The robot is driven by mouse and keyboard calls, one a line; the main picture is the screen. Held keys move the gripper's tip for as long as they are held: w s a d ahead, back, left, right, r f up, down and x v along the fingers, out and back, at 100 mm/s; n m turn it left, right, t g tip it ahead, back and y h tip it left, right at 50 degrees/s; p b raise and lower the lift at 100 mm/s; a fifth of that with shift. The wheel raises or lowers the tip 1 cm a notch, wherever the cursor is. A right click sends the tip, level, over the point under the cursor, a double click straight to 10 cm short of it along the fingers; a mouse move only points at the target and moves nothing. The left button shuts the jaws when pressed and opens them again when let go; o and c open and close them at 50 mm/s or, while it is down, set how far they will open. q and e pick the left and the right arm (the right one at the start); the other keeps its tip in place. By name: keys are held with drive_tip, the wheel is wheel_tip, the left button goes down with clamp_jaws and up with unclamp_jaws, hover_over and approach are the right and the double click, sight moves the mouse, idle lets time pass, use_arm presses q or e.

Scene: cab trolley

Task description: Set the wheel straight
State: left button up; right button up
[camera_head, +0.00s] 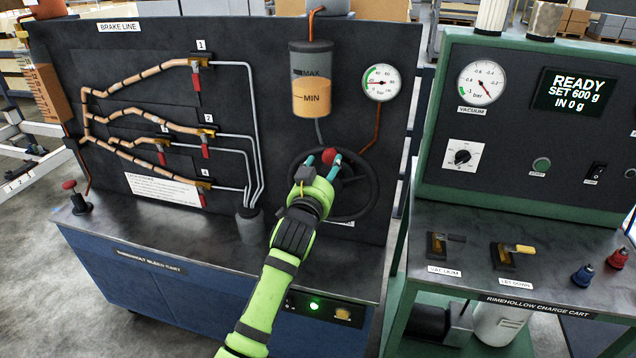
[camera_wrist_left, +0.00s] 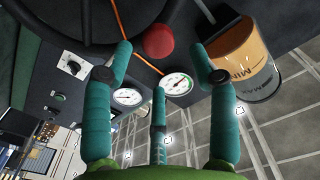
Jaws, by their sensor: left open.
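The wheel (camera_head: 374,190) is a black handwheel on the front of the dark brake-line panel, with a red ball knob (camera_head: 328,156) at its top. My left gripper (camera_head: 322,161), with a lime-green body and teal fingers, is open in front of the wheel. Its fingertips are on either side of the red knob in the head view. In the left wrist view the red knob (camera_wrist_left: 159,41) shows between the spread fingers (camera_wrist_left: 163,68); I cannot tell whether they touch it. My gripper and forearm hide the wheel's lower left and hub. My right gripper is not in view.
Above the wheel are a MAX/MIN reservoir (camera_head: 312,95) and a round gauge (camera_head: 381,83). Copper lines with red-handled valves (camera_head: 202,80) lie to the left. A green-framed charge cart (camera_head: 520,235) stands close on the right, with a narrow gap between the carts.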

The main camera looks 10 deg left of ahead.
use_arm(q)
drive_tip(key=s, duration=0.5)
drive_tip(key=shift+s, duration=0.4)
